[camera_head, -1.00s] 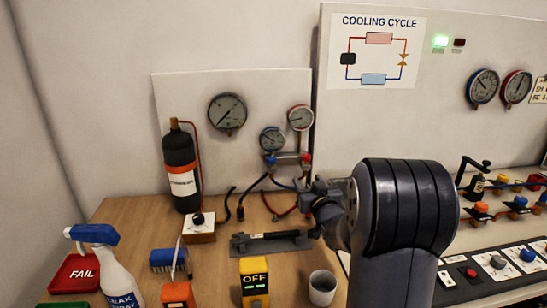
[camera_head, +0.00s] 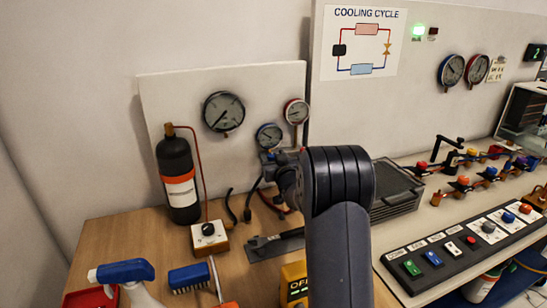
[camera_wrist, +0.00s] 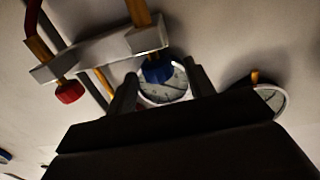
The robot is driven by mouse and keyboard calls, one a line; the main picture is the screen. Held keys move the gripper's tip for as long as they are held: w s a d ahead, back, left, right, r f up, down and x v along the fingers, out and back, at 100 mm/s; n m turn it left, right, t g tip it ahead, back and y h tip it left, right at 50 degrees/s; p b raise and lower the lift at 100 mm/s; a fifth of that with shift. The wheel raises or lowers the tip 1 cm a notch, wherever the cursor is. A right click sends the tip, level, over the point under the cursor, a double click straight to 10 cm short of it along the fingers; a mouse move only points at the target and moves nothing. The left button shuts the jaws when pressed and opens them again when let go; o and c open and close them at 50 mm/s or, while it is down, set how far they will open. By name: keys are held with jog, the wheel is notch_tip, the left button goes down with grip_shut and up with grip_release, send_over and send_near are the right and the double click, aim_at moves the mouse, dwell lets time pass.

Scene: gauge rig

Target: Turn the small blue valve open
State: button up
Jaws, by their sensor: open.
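The small blue valve (camera_wrist: 158,71) is a blue knob on a grey metal manifold (camera_wrist: 100,50) in the wrist view, which looks upside down. My gripper (camera_wrist: 160,78) is open, with one dark finger on each side of the blue knob. I cannot tell whether the fingers touch it. A red knob (camera_wrist: 70,91) sits on the same manifold to the left, outside the fingers. In the head view my arm and wrist hide most of the manifold and its knobs, below the small blue-rimmed gauge (camera_head: 269,136) and the red-rimmed gauge (camera_head: 296,112).
A large dark gauge (camera_head: 223,112) hangs on the panel. A black bottle (camera_head: 178,180) stands left of my arm. A wooden box with a black knob (camera_head: 209,238), a spray bottle (camera_head: 130,280) and a blue brush (camera_head: 188,278) are in front. Black hoses hang below the manifold.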

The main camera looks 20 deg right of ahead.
jog(key=c, duration=1)
jog(key=shift+d+r+n+y+p, duration=0.1)
jog(key=shift+n+y+p, duration=0.2)
jog(key=shift+y+p, duration=0.15)
jog(key=shift+d+n+g+y+p, duration=0.15)
jog(key=shift+n+g+y+p, duration=0.3)
jog(key=shift+n+y+p, duration=1.25)
jog(key=shift+d+n+g+y+p, duration=0.15)
jog(key=shift+n+g+y+p, duration=0.55)
jog(key=shift+y, duration=1.55)
jog(key=shift+n+y+p, duration=0.3)
jog(key=shift+n+p, duration=0.1)
